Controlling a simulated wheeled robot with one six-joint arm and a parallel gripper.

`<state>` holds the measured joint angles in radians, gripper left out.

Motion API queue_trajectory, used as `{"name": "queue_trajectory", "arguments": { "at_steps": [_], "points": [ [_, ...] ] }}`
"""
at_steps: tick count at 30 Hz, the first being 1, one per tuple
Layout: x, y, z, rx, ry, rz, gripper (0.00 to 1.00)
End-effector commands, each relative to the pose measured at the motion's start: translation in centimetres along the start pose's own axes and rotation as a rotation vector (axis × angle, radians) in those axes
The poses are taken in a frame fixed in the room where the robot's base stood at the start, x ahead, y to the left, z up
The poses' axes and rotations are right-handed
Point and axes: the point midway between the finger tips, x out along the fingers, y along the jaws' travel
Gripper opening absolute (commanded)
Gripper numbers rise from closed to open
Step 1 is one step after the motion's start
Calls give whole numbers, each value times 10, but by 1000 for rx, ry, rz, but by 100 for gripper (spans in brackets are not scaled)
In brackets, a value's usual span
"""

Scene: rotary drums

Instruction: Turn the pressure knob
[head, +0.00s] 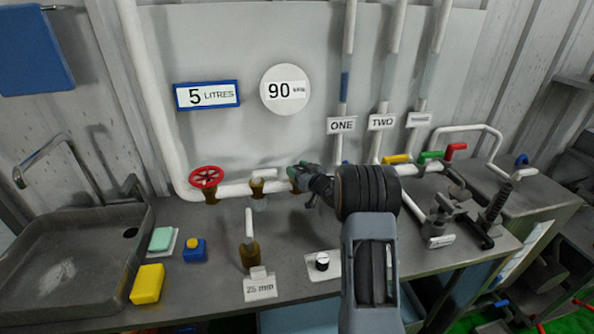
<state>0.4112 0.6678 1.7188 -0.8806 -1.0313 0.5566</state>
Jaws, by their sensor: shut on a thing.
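My gripper (303,176) is at the white pipe on the back of the bench, below the round gauge. It is shut on a small part at a brass fitting (294,187) on that pipe, which I take to be the pressure knob. The gripper hides most of this part, so its shape and angle cannot be told. The round white gauge (287,90) on the wall panel reads 90. My arm reaches in from the front and covers the bench right of the gripper.
A black-and-white knob (322,261) stands on a plate in front. Yellow (397,159), green (430,155) and red (455,149) levers are at right. A sink (65,255) is at left.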

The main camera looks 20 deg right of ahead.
Motion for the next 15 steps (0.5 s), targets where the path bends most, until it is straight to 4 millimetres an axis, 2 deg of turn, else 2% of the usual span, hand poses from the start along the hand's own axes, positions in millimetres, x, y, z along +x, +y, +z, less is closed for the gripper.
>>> {"name": "queue_trajectory", "arguments": {
  "at_steps": [1,2,3,9,15],
  "points": [
    [0,0,0,0,0,1,27],
    [0,0,0,0,0,1,53],
    [0,0,0,0,0,1,57],
    [0,0,0,0,0,1,76],
    [0,0,0,0,0,1,76]
  ]
}}
